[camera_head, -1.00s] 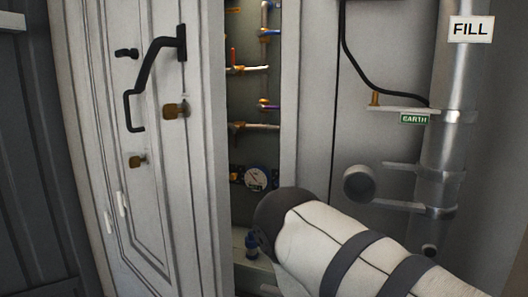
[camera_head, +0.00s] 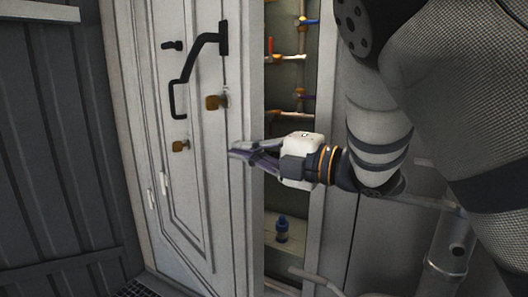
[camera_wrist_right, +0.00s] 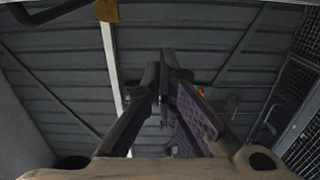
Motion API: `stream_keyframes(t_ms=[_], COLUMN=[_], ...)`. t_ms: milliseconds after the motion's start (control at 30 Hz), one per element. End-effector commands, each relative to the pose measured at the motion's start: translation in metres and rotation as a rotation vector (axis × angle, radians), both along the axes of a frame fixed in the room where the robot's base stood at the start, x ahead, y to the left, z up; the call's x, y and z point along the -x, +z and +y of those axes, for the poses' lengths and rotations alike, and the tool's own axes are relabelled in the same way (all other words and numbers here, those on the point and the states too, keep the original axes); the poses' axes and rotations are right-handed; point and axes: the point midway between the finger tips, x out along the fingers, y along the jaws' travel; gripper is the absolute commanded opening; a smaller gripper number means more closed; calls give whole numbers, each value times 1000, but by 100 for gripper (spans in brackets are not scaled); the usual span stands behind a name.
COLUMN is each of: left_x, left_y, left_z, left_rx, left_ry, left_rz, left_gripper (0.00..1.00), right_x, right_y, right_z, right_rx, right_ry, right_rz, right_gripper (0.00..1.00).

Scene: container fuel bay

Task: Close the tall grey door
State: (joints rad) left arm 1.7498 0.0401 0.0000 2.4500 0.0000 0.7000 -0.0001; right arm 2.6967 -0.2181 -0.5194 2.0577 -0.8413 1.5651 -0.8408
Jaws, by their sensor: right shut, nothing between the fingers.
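The tall grey door (camera_head: 150,120) stands ajar on the left in the head view, with pipes showing past its right edge. It has a black handle (camera_head: 179,99) and brass latches (camera_head: 215,102). My right gripper (camera_head: 236,151) is shut and empty. Its fingertips overlap the door's face near the free edge; I cannot tell if they touch. In the right wrist view the fingers (camera_wrist_right: 164,85) come together, with a brass piece (camera_wrist_right: 106,10) and a dark bar, perhaps the handle, at top left. My left gripper is not in view.
Behind the door are pipes (camera_head: 290,57) and a small blue-topped item (camera_head: 281,228) on the cabinet floor. A metal pipe (camera_head: 452,245) stands at lower right, below my right arm. A dark ribbed wall (camera_head: 50,150) is on the left.

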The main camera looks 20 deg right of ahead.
Motion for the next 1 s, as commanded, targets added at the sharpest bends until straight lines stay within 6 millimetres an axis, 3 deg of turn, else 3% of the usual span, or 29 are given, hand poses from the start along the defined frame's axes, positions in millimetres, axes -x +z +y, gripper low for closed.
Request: stream_keyframes(t_ms=[167, 400, 867, 1000], left_x=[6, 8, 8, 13], left_y=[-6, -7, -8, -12], left_z=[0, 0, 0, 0], left_rx=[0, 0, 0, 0], left_ry=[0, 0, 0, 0], left_rz=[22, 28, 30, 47], left_gripper=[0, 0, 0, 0], right_x=[-31, -41, -43, -56], right_y=[-3, -1, 0, 0], right_z=[24, -10, -18, -41], right_rx=[-1, -4, -4, -14], right_ry=[2, -3, -2, -3], right_rz=[4, 2, 1, -3], right_gripper=[0, 0, 0, 0])
